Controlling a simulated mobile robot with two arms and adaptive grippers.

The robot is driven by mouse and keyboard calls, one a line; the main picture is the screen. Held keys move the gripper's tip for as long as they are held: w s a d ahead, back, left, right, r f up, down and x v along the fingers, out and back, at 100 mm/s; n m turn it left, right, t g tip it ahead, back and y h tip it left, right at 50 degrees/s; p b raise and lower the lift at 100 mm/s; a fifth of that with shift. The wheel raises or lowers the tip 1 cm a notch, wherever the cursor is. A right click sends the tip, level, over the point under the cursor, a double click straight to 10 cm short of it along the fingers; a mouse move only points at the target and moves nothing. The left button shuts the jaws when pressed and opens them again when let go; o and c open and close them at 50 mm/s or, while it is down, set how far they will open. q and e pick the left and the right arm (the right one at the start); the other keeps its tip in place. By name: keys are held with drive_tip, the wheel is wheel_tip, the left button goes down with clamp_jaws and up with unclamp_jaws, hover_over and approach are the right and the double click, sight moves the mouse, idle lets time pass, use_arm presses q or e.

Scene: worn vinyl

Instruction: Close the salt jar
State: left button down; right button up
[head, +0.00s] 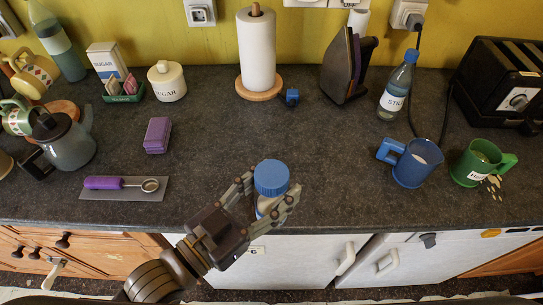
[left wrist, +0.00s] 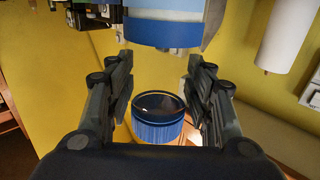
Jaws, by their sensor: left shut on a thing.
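In the left wrist view, a blue band with a pale body (left wrist: 163,32) shows beyond the fingertips (left wrist: 160,62). A ribbed blue ring with a dark inside (left wrist: 158,122) also shows between the fingers; what it is remains unclear. My right gripper is not in view.
Blue (head: 411,170) and green (head: 473,171) mugs stand to the right. The counter's middle (head: 310,140) is clear.

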use_arm(q)
drive_tip(key=w+f+p, duration=0.1)
drive_tip(key=w, duration=1.2)
drive_tip(key=shift+p, duration=0.35)
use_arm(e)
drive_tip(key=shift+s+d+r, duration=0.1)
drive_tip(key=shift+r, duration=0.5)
use_arm(q)
drive_tip(key=shift+f, duration=0.1)
wheel_tip(320, 180, down, 3)
drive_tip(key=shift+f+p, duration=0.2)
drive_tip(key=shift+p, duration=0.1)
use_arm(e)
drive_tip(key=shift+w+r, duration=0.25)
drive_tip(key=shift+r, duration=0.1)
